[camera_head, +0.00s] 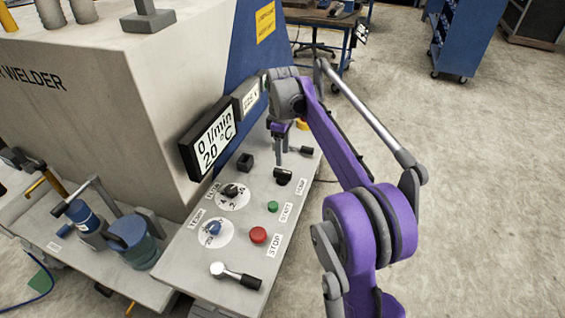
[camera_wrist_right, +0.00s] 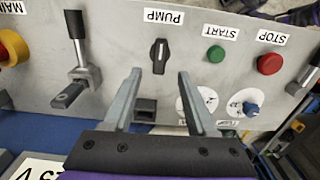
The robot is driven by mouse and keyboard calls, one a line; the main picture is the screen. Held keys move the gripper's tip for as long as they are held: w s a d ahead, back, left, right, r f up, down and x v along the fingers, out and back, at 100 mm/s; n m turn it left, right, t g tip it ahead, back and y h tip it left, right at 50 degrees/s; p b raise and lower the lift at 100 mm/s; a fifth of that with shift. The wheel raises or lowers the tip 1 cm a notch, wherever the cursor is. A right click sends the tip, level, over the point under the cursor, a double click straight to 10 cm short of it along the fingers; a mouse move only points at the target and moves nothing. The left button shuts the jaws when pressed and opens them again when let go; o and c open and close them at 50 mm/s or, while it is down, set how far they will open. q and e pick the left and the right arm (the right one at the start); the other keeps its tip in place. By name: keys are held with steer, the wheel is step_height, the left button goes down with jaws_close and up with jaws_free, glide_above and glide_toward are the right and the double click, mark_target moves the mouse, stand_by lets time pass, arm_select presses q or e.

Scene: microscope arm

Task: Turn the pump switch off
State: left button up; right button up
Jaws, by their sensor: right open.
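The pump switch (camera_wrist_right: 159,55) is a black rotary knob on the grey control panel, just below the PUMP label (camera_wrist_right: 164,16) in the right wrist view. Its grip points towards the label, with a pale mark on it. In the head view the pump switch (camera_head: 283,176) sits beyond the green button. My right gripper (camera_wrist_right: 160,73) is open and empty, its fingertips either side of the knob in the picture and apart from it. In the head view my right gripper (camera_head: 281,151) hangs over the far part of the panel. My left gripper is not in view.
Near the switch are a green START button (camera_wrist_right: 215,54), a red STOP button (camera_wrist_right: 269,64), a metal lever (camera_wrist_right: 82,72) and a black square socket (camera_wrist_right: 145,109). Two dials (camera_head: 213,229) and a display (camera_head: 212,139) stand nearer the welder. Open floor lies right of the panel.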

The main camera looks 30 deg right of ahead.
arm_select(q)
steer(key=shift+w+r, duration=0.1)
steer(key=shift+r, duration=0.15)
arm_select(e)
steer(key=shift+r, duration=1.7)
steer(key=shift+f, duration=0.1)
